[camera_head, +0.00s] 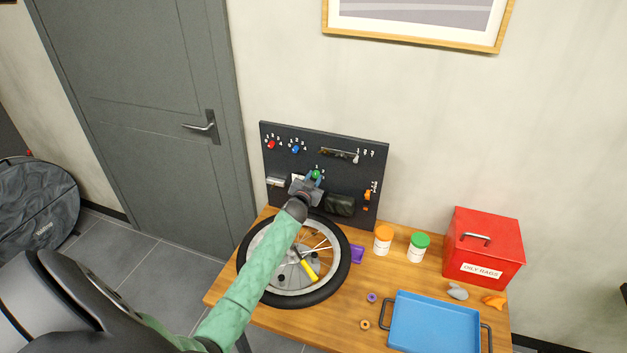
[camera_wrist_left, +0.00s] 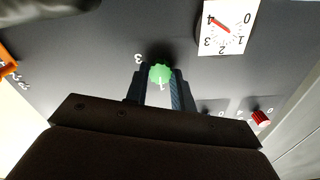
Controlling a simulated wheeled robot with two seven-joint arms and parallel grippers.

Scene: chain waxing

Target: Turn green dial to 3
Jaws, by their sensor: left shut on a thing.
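The green dial (camera_head: 316,174) is on the dark upright panel (camera_head: 283,163) at the back of the bench. In the left wrist view the green dial (camera_wrist_left: 159,72) sits between the two fingers of my left gripper (camera_wrist_left: 160,78), which is shut on it. A white mark shows on its lower side there, and a white 3 lies to its upper left. I cannot tell clearly which number the dial points to. In the head view my left gripper (camera_head: 314,181) reaches the panel and partly covers the dial. My right gripper is not in view.
A white gauge (camera_wrist_left: 228,28) with a red needle is close to the dial, as is a red knob (camera_wrist_left: 261,118). A wheel (camera_head: 342,262) lies under my left arm. Two capped jars, a red box (camera_head: 484,242) and a blue tray (camera_head: 432,325) stand to the right.

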